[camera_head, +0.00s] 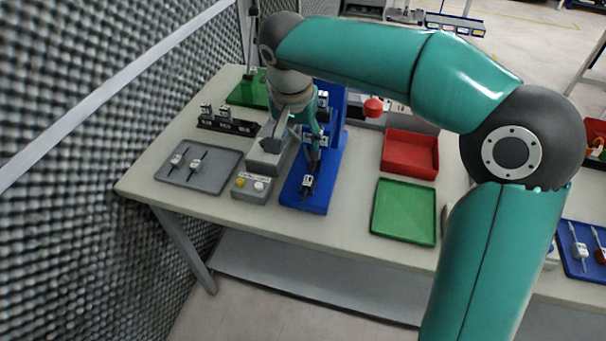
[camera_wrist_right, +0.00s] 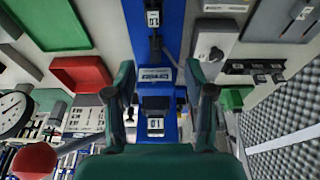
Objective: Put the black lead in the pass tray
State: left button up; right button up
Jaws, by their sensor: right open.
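A black lead (camera_head: 307,182) with a white marked block lies on the front of the blue stand's base (camera_head: 302,201). It also shows at the top of the right wrist view (camera_wrist_right: 153,20), its dark cable running toward a grey clamp. The green tray (camera_head: 405,212) is empty; the red tray (camera_head: 410,154) behind it is empty too. I cannot read which is the pass tray. My right gripper (camera_head: 293,148) is open over the blue stand, with its fingers apart on either side of the stand's clamp in the wrist view (camera_wrist_right: 160,92). My left gripper is not seen.
A grey tray (camera_head: 182,178) with two leads lies at the left. A grey device (camera_head: 268,156) and a button box (camera_head: 252,188) stand beside the blue stand. A black rack (camera_head: 228,124) stands behind. A red knob (camera_head: 373,106) sticks out to the stand's right. A foam wall (camera_head: 90,170) borders the left.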

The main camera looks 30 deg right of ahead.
send_over(309, 176)
jog(key=s+a, duration=0.1)
notch_tip(309, 176, down, 10)
jog(key=shift+a+r, duration=0.15)
jog(key=shift+p+x, duration=0.8)
jog(key=shift+x, duration=2)
jog(key=shift+s, duration=0.1)
grip_shut()
